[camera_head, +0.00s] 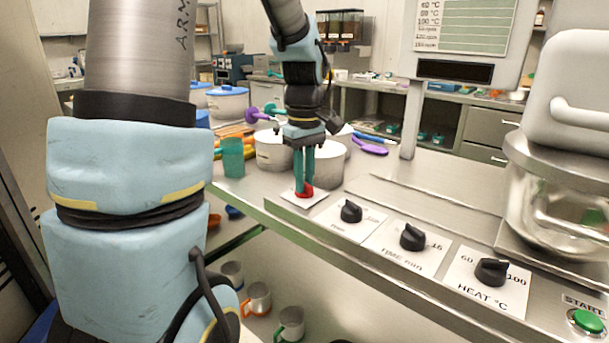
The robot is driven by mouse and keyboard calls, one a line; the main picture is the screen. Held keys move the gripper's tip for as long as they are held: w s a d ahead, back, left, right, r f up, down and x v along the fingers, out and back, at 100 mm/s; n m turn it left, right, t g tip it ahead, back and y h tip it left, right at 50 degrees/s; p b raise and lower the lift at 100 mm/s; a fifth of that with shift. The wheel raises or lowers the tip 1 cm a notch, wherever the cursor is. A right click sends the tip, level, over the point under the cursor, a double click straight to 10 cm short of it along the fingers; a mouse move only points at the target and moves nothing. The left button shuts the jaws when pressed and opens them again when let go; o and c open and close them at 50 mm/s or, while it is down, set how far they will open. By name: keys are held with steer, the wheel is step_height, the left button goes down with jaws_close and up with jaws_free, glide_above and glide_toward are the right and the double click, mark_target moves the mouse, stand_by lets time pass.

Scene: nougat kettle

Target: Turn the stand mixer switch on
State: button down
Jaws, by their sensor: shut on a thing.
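The red switch (307,194) sits on a small white plate (314,201) at the left end of the row of controls. My gripper (304,187) points down at it with teal fingers, shut on the red switch. The fingers cover part of the switch, so its exact angle is hard to tell. The stand mixer (577,95), white with a steel bowl (555,200), stands at the right.
Three black knobs on white labels (351,211) (412,237) (491,271) run right along the counter front, with a green start button (588,321) at lower right. Mugs (258,299) sit below.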

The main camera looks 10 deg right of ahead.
steer(key=m+p, duration=0.2)
steer(key=m, duration=0.2)
steer(key=shift+r+m, duration=0.1)
steer(key=shift+m, duration=0.2)
steer(key=m+p, duration=0.1)
steer(key=m, duration=0.2)
steer(key=shift+m, duration=0.3)
steer(key=m+p, duration=0.2)
steer(key=m, duration=0.2)
steer(key=shift+m+p, duration=0.65)
steer(key=shift+m, duration=0.85)
steer(key=c, duration=0.9)
jaws_free()
steer(key=shift+o, duration=0.2)
step_height(320, 180, up, 11)
steer(key=b, duration=0.1)
steer(key=shift+f, duration=0.2)
